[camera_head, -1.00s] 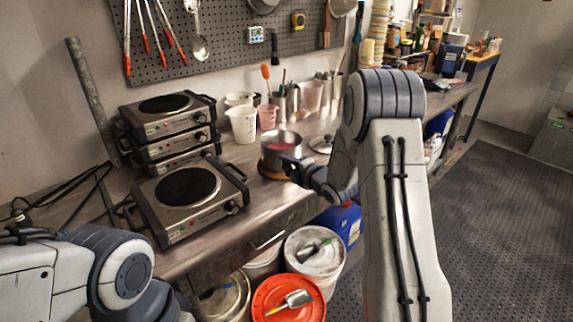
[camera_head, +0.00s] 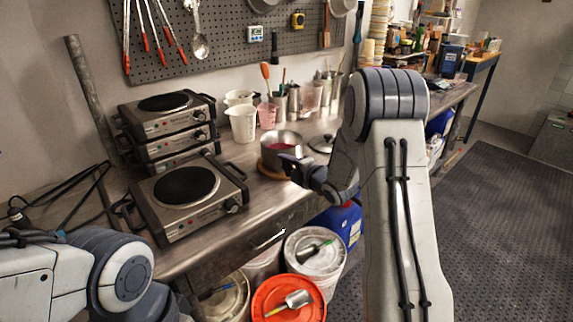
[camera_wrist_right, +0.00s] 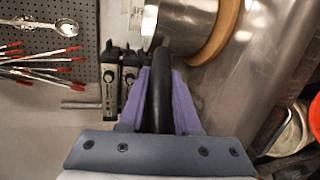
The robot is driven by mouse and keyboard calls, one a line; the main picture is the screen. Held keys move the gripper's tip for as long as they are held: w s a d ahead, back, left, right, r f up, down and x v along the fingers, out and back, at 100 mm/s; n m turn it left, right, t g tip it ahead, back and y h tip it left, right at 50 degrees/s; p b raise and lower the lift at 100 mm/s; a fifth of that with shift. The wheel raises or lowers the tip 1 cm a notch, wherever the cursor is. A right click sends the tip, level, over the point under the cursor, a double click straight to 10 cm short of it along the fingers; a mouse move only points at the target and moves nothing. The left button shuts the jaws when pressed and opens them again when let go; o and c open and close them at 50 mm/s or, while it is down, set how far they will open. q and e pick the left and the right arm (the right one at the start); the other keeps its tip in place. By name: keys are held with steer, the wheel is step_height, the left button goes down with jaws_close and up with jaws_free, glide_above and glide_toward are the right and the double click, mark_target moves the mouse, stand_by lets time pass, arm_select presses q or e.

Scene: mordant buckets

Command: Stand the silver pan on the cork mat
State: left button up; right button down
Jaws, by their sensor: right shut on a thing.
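The silver pan (camera_head: 281,148) is upright with pink-red contents, at the bench's front edge. The round cork mat (camera_head: 266,172) shows under it, its rim sticking out on the left. In the right wrist view the pan (camera_wrist_right: 185,18) sits against the mat (camera_wrist_right: 222,30), with no clear gap; I cannot tell if its full weight rests there. My right gripper (camera_head: 292,163) is at the pan's handle. In the right wrist view its purple fingers (camera_wrist_right: 160,100) are shut on the black handle. My left arm shows at the lower left, but its gripper is out of view.
A lid (camera_head: 321,144) lies right of the pan. A white jug (camera_head: 242,123) and a pink beaker (camera_head: 267,116) stand behind it. A hot plate (camera_head: 188,190) is to the left, with stacked ones (camera_head: 166,118) behind. Buckets (camera_head: 315,252) stand below the bench edge.

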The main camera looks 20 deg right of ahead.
steer(key=shift+b, duration=0.4)
steer(key=c, duration=0.5)
jaws_free()
steer(key=shift+c, duration=0.2)
steer(key=shift+f, duration=0.3)
steer(key=b+v, duration=0.1)
steer(key=v, duration=0.9)
steer(key=shift+s+r+b, duration=0.2)
steer(key=shift+s+b, duration=0.05)
steer(key=shift+b, duration=0.15)
